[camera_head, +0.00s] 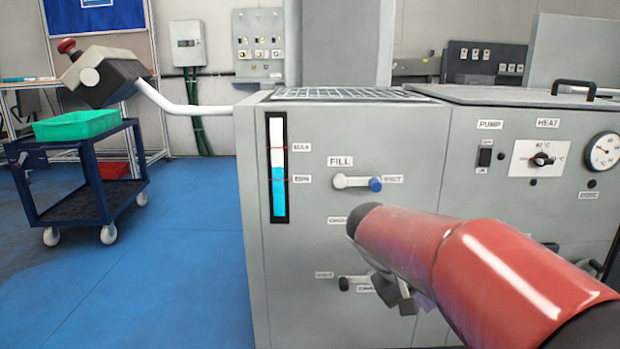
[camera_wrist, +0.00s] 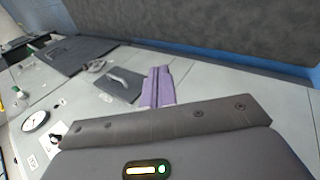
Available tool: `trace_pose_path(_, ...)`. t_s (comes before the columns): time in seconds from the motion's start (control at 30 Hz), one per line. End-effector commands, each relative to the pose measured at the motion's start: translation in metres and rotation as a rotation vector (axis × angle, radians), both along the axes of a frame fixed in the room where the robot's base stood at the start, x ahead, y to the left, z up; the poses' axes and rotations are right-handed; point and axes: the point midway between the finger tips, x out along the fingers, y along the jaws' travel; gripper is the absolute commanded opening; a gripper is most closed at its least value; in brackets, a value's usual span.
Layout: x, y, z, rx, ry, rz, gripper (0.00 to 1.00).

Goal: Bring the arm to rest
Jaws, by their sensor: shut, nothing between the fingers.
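My gripper (camera_head: 397,292) shows in the head view in front of the grey machine (camera_head: 400,140), partly hidden behind my red arm. In the wrist view its two purple fingers (camera_wrist: 157,87) lie together, shut, with nothing visible between them. The machine's front panel is behind the fingers there, seen turned. My arm reaches in from the lower right of the head view and covers part of the panel's lower right.
The panel has a fill valve (camera_head: 357,182), a level gauge (camera_head: 278,168), a pump switch (camera_head: 485,157) and a dial (camera_head: 603,151). A blue cart (camera_head: 78,207) with a green tray (camera_head: 76,125) stands left. The blue floor (camera_head: 190,270) between is clear.

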Motion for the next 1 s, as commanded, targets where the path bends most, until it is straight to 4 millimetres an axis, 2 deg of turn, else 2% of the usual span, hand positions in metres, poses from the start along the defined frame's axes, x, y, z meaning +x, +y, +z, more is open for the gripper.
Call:
trace_pose_path(0.03,-0.022,-0.002,0.001,0.079,-0.023,-0.004,0.0)
trace_pose_path(0.2,-0.087,0.01,-0.003,0.319,-0.112,0.008,0.0)
trace_pose_path(0.4,-0.139,0.031,-0.01,0.497,-0.234,0.022,0.0)
trace_pose_path(0.7,-0.183,0.055,-0.022,0.63,-0.396,0.028,0.0)
trace_pose_path(0.73,-0.181,0.055,-0.004,0.629,-0.389,0.03,0.0)
trace_pose_path(1.0,-0.18,0.054,0.057,0.626,-0.384,0.031,0.0)
